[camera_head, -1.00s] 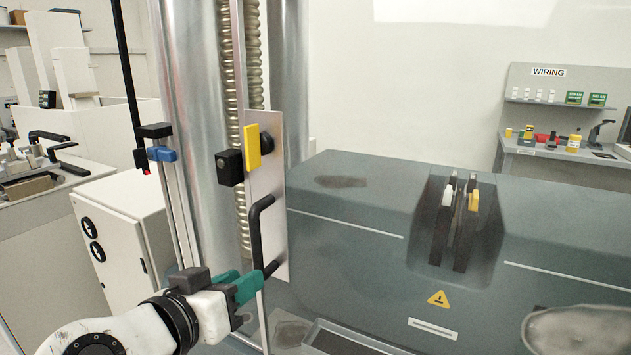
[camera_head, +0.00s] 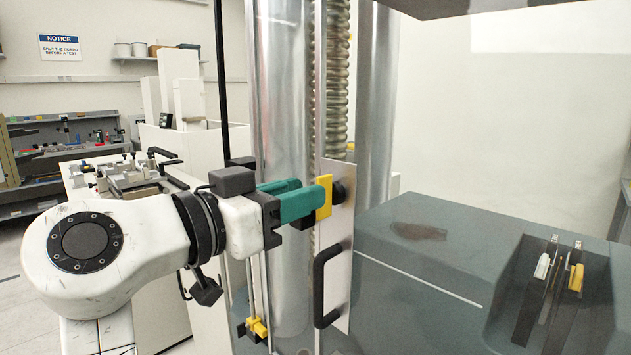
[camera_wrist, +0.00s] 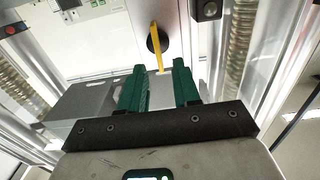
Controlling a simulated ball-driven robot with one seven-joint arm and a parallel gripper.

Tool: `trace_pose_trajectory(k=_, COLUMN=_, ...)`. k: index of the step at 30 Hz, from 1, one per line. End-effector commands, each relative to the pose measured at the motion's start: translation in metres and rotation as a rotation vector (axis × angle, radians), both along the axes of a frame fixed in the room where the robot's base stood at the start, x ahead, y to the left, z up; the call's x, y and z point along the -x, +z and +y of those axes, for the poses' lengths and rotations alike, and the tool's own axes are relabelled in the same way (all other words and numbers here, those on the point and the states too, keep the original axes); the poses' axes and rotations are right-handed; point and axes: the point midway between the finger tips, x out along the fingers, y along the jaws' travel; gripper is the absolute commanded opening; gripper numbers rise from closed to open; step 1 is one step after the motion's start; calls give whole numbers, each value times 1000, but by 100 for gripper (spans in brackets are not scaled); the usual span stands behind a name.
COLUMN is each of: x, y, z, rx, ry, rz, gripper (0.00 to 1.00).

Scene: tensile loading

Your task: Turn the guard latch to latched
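The guard latch (camera_head: 325,197) is a yellow plate on a black round pivot, on the upright metal strip of the guard. In the head view it stands upright. In the wrist view the yellow latch (camera_wrist: 157,45) is seen nearly edge-on, its near end between my fingertips. My gripper (camera_head: 312,196) has green fingers reaching the latch from the left. The fingers also show in the wrist view (camera_wrist: 160,66), apart, with a gap around the latch end; contact is not clear. A black block (camera_head: 303,222) beside the latch is partly hidden behind the fingers.
A black handle (camera_head: 322,285) sits on the strip below the latch. Metal columns (camera_head: 285,110) stand close behind my gripper. A thin black pole (camera_head: 222,80) rises behind my wrist.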

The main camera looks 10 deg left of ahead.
Motion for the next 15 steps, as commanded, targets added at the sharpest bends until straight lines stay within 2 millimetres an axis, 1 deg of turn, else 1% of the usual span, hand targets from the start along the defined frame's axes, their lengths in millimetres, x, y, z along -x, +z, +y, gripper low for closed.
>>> trace_pose_trajectory(k=1, x=-7, y=1, z=-6, rx=0, ry=-2, rz=2, gripper=32)
trace_pose_trajectory(k=6, x=-21, y=0, z=-17, rx=0, ry=-1, rz=1, gripper=32)
trace_pose_trajectory(k=10, x=-26, y=0, z=-20, rx=1, ry=0, rz=1, gripper=32)
trace_pose_trajectory(k=15, x=-27, y=-1, z=-21, rx=1, ry=0, rz=1, gripper=32)
